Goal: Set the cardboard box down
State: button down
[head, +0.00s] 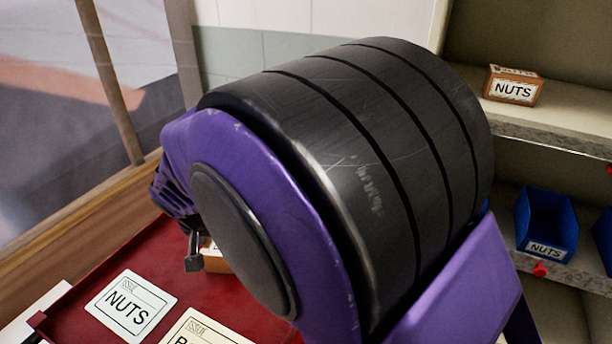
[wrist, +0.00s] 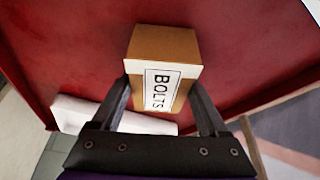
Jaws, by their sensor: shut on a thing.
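The cardboard box (wrist: 163,50) is brown with a white label reading BOLTS. In the wrist view it sits between the two fingers of my gripper (wrist: 160,95), which is shut on it, with the red surface (wrist: 70,45) behind it. In the head view only a small part of the box (head: 214,260) shows beside a dark finger of my gripper (head: 195,255), low over the red tabletop (head: 185,275). My own arm hides the rest. I cannot tell whether the box touches the red surface.
A NUTS card (head: 132,303) and a partly hidden second card (head: 205,328) lie on the red tabletop. At right, shelves hold a NUTS box (head: 513,86) and a blue NUTS bin (head: 546,225). A white object (wrist: 85,112) shows near the red edge.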

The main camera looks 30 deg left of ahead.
grip_release()
jog(key=shift+f, duration=0.15)
jog(key=shift+s+r, duration=0.1)
jog(key=shift+r, duration=0.45)
jog(key=p+v, duration=0.1)
jog(key=v, duration=1)
jog(key=shift+s+r, duration=0.1)
jog(key=shift+s, duration=0.05)
